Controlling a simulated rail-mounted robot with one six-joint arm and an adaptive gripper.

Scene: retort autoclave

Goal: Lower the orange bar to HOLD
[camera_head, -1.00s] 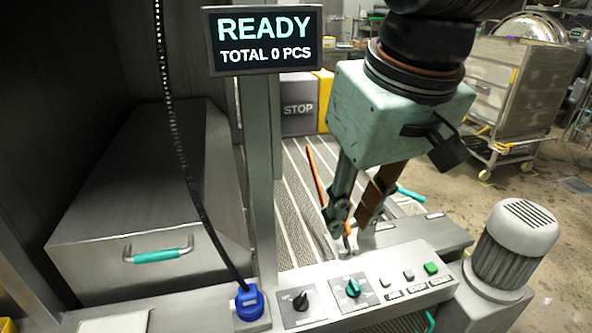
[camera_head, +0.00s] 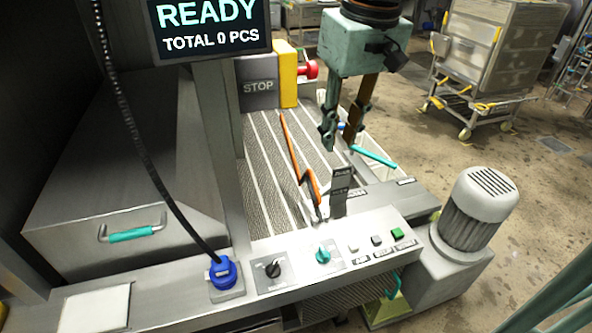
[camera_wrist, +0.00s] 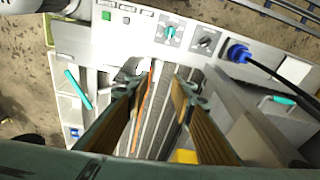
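The orange bar (camera_head: 298,165) is a thin bar slanting over the ribbed conveyor, its near end by metal brackets behind the control panel. It also shows in the wrist view as a narrow orange line (camera_wrist: 147,95) between the fingers. My gripper (camera_head: 341,143) is open and empty, above and right of the bar in the head view; no contact shows. Its parted fingertips also show in the wrist view (camera_wrist: 163,92). A dark upright plate (camera_head: 342,190) stands beside the bar's near end; its small markings are unreadable. I cannot make out a HOLD label.
The control panel (camera_head: 335,251) with knobs and buttons lies in front. A STOP box (camera_head: 258,87), yellow block (camera_head: 287,75) and red button (camera_head: 308,69) stand behind. A teal handle (camera_head: 374,156) lies right of my gripper. A motor (camera_head: 478,212) stands at right.

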